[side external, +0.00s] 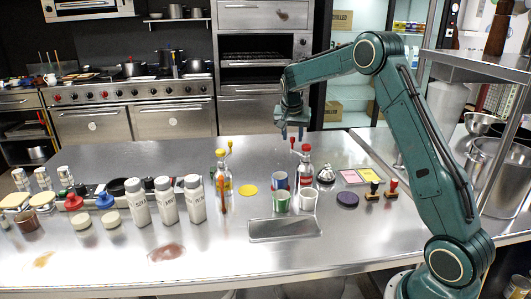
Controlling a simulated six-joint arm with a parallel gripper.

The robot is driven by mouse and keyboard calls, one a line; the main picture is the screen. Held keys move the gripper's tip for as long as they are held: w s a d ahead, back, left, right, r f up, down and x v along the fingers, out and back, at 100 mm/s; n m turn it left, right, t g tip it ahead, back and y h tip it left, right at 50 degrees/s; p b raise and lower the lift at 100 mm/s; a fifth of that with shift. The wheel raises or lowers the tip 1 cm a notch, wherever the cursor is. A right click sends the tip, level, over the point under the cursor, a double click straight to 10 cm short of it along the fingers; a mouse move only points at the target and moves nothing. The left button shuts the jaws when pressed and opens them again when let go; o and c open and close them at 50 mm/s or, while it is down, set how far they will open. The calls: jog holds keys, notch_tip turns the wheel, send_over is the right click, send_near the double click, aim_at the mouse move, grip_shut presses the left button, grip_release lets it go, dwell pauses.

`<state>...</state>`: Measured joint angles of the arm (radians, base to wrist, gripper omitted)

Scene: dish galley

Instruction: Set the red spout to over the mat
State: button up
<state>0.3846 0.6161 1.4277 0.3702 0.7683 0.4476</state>
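A red-topped bottle (304,162) stands on the steel counter at the middle right, with a thin red spout (293,143) rising to the left of its cap. A flat yellow round mat (249,190) lies between the two bottles, and a dark purple round one (347,199) lies right of the red-topped bottle. I cannot tell which is the task's mat. My gripper (291,136) points down just above the red spout. Its fingers look apart, with nothing visibly held; contact is unclear.
Cups (308,199) stand close in front of the red-topped bottle, behind a shallow metal tray (285,231). Several white bottles (166,200) stand at left. Stamps (391,188) and coloured pads (350,176) lie at right. The front right counter is clear.

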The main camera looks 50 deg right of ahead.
jog(key=shift+f, duration=0.15)
grip_shut()
jog(key=shift+a, duration=0.1)
dwell(0.3)
jog(key=s+a+n+t+y, duration=0.2)
jog(key=a+n+y, duration=0.2)
jog(key=n, duration=0.9)
jog(key=shift+a+t, duration=0.4)
jog(key=shift+a, duration=0.95)
